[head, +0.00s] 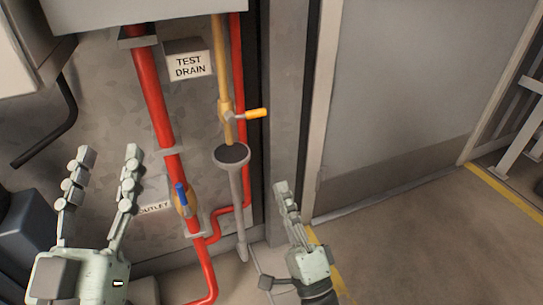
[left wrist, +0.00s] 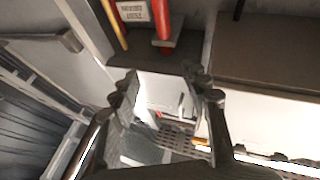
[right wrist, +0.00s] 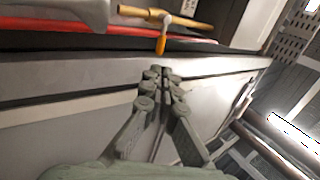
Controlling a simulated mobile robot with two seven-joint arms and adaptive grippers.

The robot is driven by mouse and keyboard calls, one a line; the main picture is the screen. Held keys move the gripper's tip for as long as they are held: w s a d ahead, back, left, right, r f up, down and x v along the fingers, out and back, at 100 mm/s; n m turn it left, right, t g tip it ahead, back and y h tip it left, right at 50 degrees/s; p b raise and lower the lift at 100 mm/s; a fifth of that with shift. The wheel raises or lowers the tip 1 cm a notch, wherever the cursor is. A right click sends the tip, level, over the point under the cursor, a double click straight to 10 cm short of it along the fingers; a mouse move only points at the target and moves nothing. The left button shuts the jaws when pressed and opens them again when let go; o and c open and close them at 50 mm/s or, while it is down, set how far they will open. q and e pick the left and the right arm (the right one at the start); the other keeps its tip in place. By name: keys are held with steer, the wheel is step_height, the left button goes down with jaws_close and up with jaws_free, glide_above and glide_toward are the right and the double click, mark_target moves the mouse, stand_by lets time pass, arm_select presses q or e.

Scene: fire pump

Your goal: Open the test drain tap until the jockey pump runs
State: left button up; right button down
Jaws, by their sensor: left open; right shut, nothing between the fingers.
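The test drain tap (head: 227,115) sits on a brass pipe under the TEST DRAIN sign (head: 190,65). Its orange lever (head: 256,113) points to the right, across the pipe. A grey funnel (head: 231,155) stands just below it. In the right wrist view the orange lever (right wrist: 161,46) hangs just beyond my fingertips. My right gripper (head: 281,187) is shut and empty, below and right of the tap, apart from the lever; its fingers also show in the right wrist view (right wrist: 163,72). My left gripper (head: 110,152) is open and empty at the left, in front of the wall.
A thick red pipe (head: 153,95) runs down left of the tap. A valve with a blue handle (head: 181,194) sits on it by the OUTLET label (head: 155,208). A grey door (head: 400,90) stands to the right; the floor (head: 420,235) before it is clear.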

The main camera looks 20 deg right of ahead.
glide_toward(247, 114)
steer(key=w+d+r, duration=0.2)
steer(key=w, duration=0.3)
arm_select(q)
steer(key=shift+w+d+f+g, duration=0.2)
steer(key=shift+f+g, duration=0.4)
steer(key=shift+f, duration=0.1)
arm_select(e)
steer(key=shift+w+a+r, duration=0.1)
steer(key=shift+w+r, duration=0.2)
steer(key=shift+w, duration=0.05)
arm_select(q)
steer(key=shift+s, duration=0.1)
